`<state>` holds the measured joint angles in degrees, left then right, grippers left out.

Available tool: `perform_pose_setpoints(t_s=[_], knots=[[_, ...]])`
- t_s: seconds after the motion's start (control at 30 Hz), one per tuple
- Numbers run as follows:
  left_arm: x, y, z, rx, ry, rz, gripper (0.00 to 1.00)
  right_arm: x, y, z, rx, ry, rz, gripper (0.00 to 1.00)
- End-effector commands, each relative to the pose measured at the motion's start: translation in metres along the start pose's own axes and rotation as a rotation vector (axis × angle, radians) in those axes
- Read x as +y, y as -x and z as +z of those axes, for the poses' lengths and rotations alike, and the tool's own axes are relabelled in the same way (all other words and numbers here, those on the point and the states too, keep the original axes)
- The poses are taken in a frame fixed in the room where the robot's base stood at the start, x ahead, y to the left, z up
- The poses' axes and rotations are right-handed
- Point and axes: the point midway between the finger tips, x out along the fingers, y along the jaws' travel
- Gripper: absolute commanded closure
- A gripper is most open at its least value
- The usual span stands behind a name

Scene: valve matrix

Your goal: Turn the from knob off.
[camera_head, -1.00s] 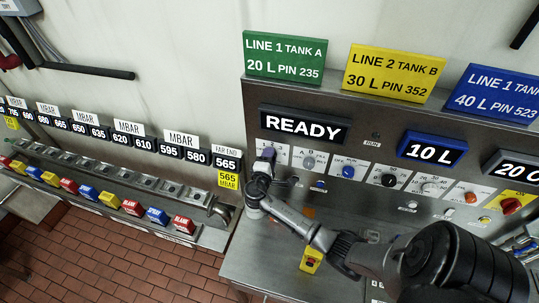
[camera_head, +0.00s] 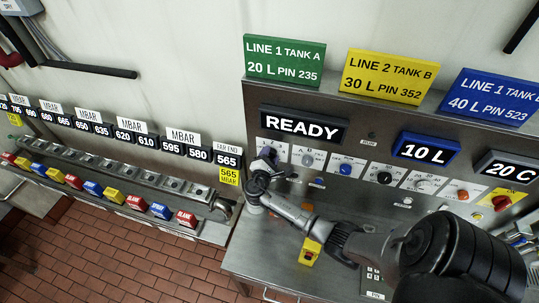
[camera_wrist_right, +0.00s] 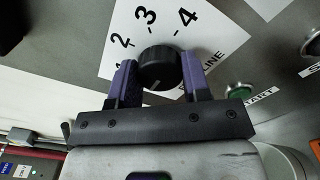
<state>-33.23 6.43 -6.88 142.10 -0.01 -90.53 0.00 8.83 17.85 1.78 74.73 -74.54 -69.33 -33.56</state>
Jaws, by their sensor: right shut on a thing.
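My right gripper (camera_head: 268,154) is at the leftmost dial plate of the control panel (camera_head: 345,208). In the right wrist view its two purple-lined fingers (camera_wrist_right: 160,82) are on either side of a round black knob (camera_wrist_right: 157,68), shut on it. The knob's white plate (camera_wrist_right: 125,22) carries the numbers 1 to 4 and a word ending in "LINE", partly hidden by a finger. I cannot read a "from" label. Beside it in the head view is a grey knob (camera_head: 307,160) on a plate marked A and B. My left gripper is not in view.
Further right are a blue knob (camera_head: 345,168), a black knob (camera_head: 384,177) and a red knob (camera_head: 501,203). A display (camera_head: 303,126) reads READY. A yellow box (camera_head: 310,250) stands on the lower ledge. A green button (camera_wrist_right: 238,91) is right of the gripped knob.

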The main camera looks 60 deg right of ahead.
Motion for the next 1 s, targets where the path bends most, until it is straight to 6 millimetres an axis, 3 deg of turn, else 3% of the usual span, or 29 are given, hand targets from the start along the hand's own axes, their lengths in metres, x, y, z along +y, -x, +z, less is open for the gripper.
perform_pose_setpoints(t_s=[0.4, 0.43, 0.67, 1.0], knots=[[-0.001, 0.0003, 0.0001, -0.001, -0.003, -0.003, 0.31, 0.0004, 0.0, 0.0001, -0.001, 0.007, 0.001, 0.8], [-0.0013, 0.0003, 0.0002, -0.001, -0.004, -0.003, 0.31, 0.0004, 0.0, 0.0001, -0.001, 0.007, 0.001, 0.54], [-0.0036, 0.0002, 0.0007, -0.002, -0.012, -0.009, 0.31, 0.0002, 0.0, 0.0001, 0.0, 0.006, 0.001, 0.32], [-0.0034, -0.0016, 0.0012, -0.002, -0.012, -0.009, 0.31, -0.0008, 0.0053, -0.001, 0.001, 0.006, 0.001, 0.31]])
